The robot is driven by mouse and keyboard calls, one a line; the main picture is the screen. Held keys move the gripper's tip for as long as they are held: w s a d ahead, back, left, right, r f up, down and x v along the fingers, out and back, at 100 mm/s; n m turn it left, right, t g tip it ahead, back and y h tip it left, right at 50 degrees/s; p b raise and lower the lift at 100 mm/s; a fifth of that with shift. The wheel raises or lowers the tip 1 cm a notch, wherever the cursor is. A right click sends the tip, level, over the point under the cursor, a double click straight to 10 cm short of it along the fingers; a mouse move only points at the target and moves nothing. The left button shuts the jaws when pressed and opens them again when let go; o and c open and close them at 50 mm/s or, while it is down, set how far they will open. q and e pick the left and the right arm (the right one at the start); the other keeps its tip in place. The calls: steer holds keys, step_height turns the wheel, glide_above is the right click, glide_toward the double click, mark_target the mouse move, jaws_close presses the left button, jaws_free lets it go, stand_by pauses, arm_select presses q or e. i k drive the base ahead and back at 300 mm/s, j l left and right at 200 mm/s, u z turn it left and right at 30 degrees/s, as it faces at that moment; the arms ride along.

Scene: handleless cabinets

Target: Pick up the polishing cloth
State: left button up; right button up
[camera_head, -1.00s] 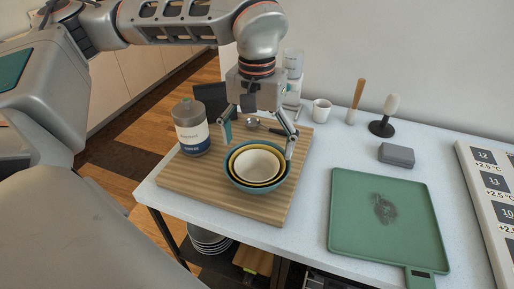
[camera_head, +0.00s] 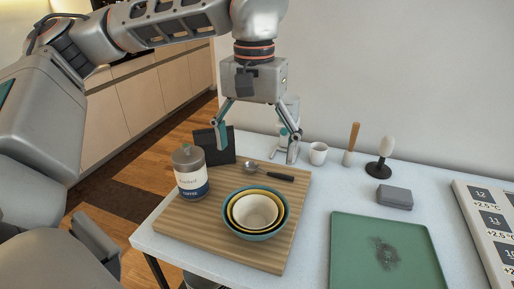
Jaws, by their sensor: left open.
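No cloth can be named with certainty. A small grey folded-looking pad (camera_head: 394,197) lies on the white table behind the green board; it may be the polishing cloth, but I cannot tell its material. My left gripper (camera_head: 257,148) is open and empty, pointing down over the back of the wooden board, well to the left of the pad. Its left finger shows in front of a dark upright panel. My right gripper is out of view.
Nested bowls (camera_head: 255,212), a coffee jar (camera_head: 190,175) and a spoon (camera_head: 270,173) are on the wooden board (camera_head: 186,225). A mug (camera_head: 318,153), brush (camera_head: 352,143) and black-based tool (camera_head: 379,165) stand behind. The green board (camera_head: 388,262) lies front right.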

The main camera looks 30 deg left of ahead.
mark_target(396, 197)
steer(key=k, duration=1)
